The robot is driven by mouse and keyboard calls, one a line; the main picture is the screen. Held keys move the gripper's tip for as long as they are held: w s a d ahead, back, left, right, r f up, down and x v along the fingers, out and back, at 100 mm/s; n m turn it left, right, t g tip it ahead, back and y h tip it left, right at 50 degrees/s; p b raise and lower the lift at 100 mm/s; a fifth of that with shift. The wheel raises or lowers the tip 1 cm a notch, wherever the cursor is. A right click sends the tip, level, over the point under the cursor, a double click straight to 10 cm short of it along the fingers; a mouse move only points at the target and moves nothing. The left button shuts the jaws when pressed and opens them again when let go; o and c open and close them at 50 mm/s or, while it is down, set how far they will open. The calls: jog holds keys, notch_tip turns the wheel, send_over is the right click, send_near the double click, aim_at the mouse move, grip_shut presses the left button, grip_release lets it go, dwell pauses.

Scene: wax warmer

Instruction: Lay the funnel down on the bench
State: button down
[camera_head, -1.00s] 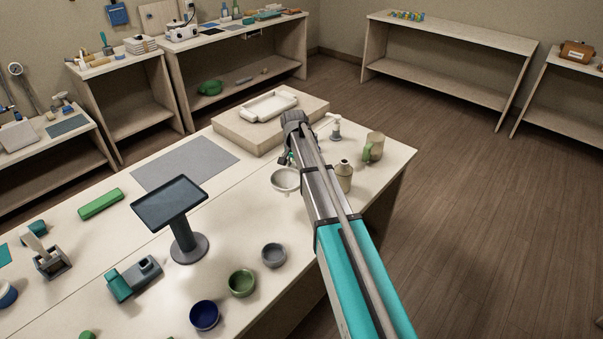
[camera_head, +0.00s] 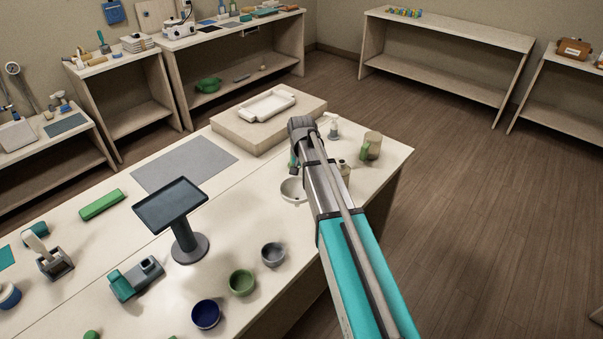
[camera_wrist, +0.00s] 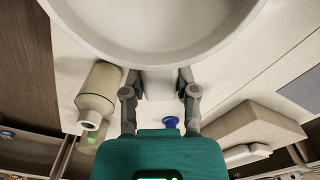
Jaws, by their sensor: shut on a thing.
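The funnel is a pale, wide-mouthed cone. In the head view the funnel (camera_head: 291,190) shows in part just left of my arm, over the bench (camera_head: 110,245). In the wrist view the funnel (camera_wrist: 160,40) fills the top, its broad rim cut by the frame edge. My gripper (camera_wrist: 160,90) has one finger on each side of the pale narrow part below the cone and is shut on it. In the head view my arm hides the fingertips. I cannot tell whether the funnel touches the bench.
A beige bottle (camera_wrist: 97,95) stands close beside the funnel. A mug (camera_head: 371,147) and a pump bottle (camera_head: 333,130) are near the bench's right end. A raised block with a white tray (camera_head: 267,106) is behind. Several small bowls and a dark stand (camera_head: 185,240) are in front.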

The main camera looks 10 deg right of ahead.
jog(key=shift+f, duration=0.15)
jog(key=shift+f+b, duration=3.85)
jog(key=shift+b, duration=0.2)
jog(key=shift+c, duration=1.5)
grip_release()
jog(key=shift+r, duration=0.15)
